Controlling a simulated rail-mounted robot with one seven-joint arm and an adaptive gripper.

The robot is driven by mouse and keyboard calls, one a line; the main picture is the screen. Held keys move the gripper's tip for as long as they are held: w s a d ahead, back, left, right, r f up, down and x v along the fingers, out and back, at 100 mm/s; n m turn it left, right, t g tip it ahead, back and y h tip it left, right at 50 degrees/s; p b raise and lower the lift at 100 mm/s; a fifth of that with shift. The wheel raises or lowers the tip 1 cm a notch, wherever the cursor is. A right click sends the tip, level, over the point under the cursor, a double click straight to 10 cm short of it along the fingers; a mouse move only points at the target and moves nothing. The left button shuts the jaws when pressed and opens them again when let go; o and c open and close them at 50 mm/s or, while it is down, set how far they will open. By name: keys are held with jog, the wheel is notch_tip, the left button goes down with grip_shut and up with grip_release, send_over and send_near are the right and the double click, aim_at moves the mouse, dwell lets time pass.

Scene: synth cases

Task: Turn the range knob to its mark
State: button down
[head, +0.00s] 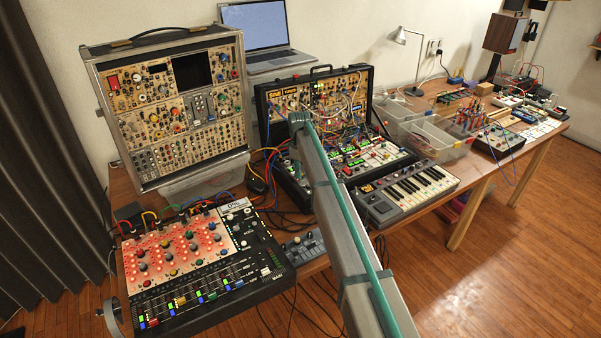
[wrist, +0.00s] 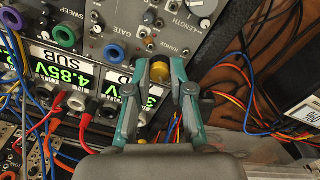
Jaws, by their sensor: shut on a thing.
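In the wrist view, my gripper (wrist: 160,66) is shut on a round amber-yellow knob (wrist: 159,73), with a fingertip at either side. The knob sits at the lower edge of a grey panel (wrist: 125,22), just under printed lettering that looks like "RANGE". I take it for the range knob. The fingers cover part of its sides, and I cannot make out its pointer or the mark. In the head view my arm runs up towards the patched synth case (head: 318,75), and the gripper and knob cannot be made out.
Blue jack (wrist: 115,52) and other knobs sit close left of the fingers. Patch cables (wrist: 240,75) hang at the right, and red plugs (wrist: 77,101) stick out at lower left. A mixer (head: 200,265), a small keyboard (head: 415,190) and clear bins (head: 440,140) crowd the table.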

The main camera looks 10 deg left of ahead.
jog(key=shift+n, duration=0.6)
jog(key=c, duration=1)
grip_release()
jog(key=shift+r, duration=0.15)
notch_tip(320, 180, up, 12)
jog(key=shift+s+f, duration=0.1)
jog(key=shift+s, duration=0.05)
